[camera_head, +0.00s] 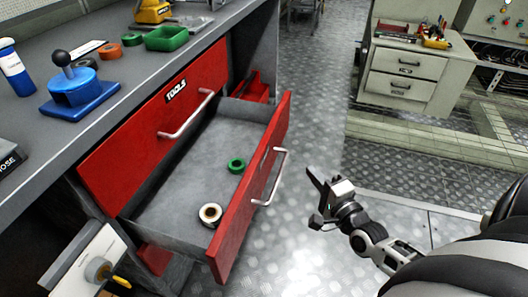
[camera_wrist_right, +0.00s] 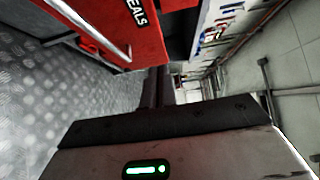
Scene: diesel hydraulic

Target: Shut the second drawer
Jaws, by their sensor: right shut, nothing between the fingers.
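The second drawer (camera_head: 254,195) is pulled far out below the red TOOLS drawer (camera_head: 167,110), which is shut. The open drawer has a red front, a silver handle (camera_head: 270,177) and a grey tray inside. A green ring (camera_head: 236,165) and a pale tape roll (camera_head: 210,214) lie in it. My right gripper (camera_head: 314,182) is shut and empty, to the right of the drawer front and apart from its handle. In the right wrist view my shut fingers (camera_wrist_right: 158,88) point towards a red front (camera_wrist_right: 140,48) with a silver handle and a label ending in "EALS". My left gripper is out of view.
The grey workbench (camera_head: 130,75) above holds a blue-based knob device (camera_head: 77,92), a green tray (camera_head: 166,38) and tape rolls. A pale two-drawer cabinet (camera_head: 410,75) stands at the back right. The metal floor (camera_head: 300,120) between is clear.

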